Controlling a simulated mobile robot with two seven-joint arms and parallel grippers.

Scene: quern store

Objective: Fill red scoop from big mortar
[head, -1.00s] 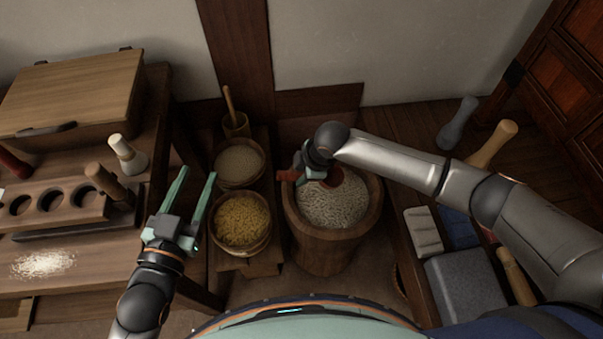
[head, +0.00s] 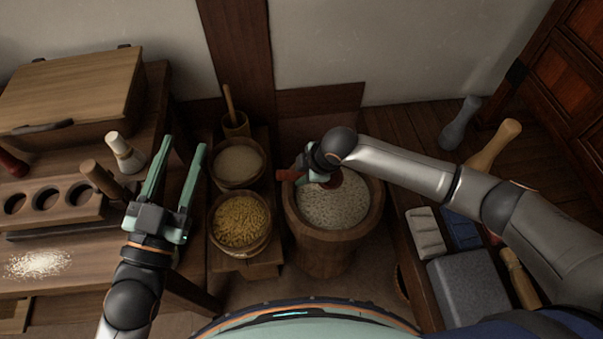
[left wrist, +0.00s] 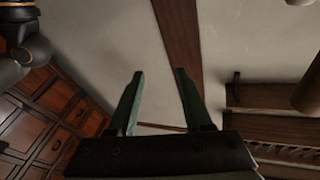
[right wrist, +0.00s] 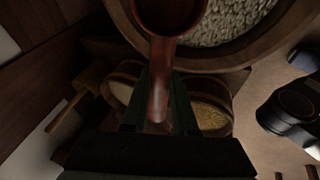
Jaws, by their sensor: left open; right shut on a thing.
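The big mortar (head: 330,240) is a wide wooden tub filled with pale grain (head: 340,207). My right gripper (head: 303,172) is over its back left rim, shut on the handle of the red scoop (head: 285,175). In the right wrist view the red scoop (right wrist: 158,80) runs up from between the fingers, its bowl at the top edge by the grain. The bowl's inside looks dark, and I cannot tell whether it holds grain. In the head view my arm hides part of the scoop. My left gripper (head: 180,150) is open and empty, over the right edge of the left table.
A bowl of yellow grain (head: 242,222) and a bowl of pale grain (head: 238,163) stand left of the mortar. A small pot with a stick (head: 236,125) is behind them. A grey block (head: 468,287) lies at right. The left table holds a box (head: 70,95) and a holed rack (head: 50,200).

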